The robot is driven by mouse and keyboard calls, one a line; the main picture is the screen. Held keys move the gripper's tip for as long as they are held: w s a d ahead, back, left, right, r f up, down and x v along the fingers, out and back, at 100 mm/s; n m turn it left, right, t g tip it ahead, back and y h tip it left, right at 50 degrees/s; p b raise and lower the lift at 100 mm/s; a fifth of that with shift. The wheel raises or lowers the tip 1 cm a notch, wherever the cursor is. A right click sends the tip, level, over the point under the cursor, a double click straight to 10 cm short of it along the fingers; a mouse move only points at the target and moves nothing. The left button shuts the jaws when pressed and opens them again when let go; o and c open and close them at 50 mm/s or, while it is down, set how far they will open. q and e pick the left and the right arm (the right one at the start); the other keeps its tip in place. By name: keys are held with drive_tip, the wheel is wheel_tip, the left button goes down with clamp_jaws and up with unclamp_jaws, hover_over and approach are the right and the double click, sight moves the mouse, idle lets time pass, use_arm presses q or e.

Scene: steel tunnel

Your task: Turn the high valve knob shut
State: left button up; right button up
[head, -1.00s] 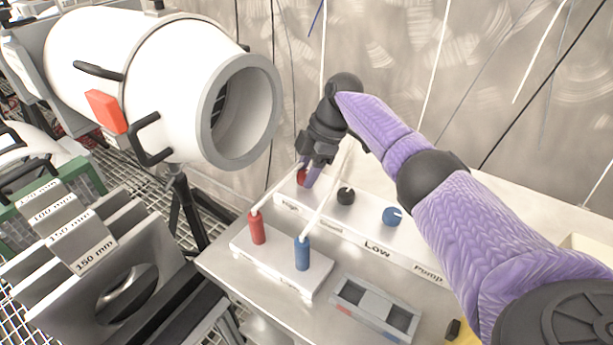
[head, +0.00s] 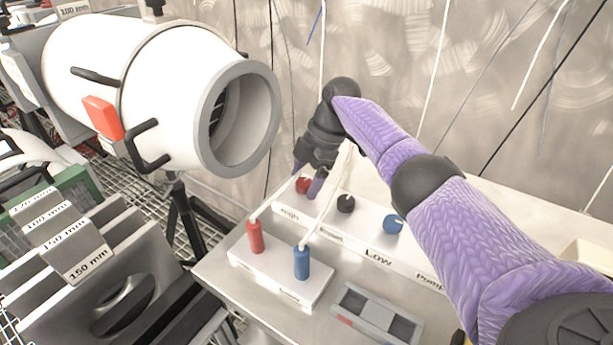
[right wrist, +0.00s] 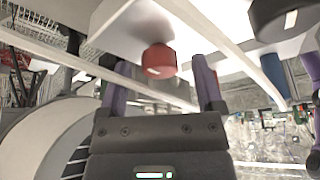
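The high valve knob (head: 303,184) is the red one above the "High" label at the left end of the white valve panel (head: 362,236). My right gripper (head: 307,179) is open at this knob, with its purple fingers spread to either side. In the right wrist view, the red knob (right wrist: 158,62) shows between the two open fingers (right wrist: 157,78), with a gap on both sides. The knob's pointer mark is hard to make out in the head view. My left gripper is not in view.
A black knob (head: 345,203) and a blue knob (head: 393,224) stand to the right on the same panel. In front, a white block holds red (head: 255,236) and blue (head: 302,262) connectors with white tubes. A large white cylinder (head: 170,85) stands at the left.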

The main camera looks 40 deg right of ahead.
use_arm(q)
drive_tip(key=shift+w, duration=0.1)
use_arm(e)
drive_tip(key=shift+d+r, duration=0.1)
drive_tip(key=shift+r, duration=0.2)
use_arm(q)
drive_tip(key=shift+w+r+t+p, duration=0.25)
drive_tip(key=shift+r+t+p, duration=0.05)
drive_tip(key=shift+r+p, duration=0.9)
use_arm(e)
drive_tip(key=v, duration=0.9)
drive_tip(key=shift+r, duration=0.2)
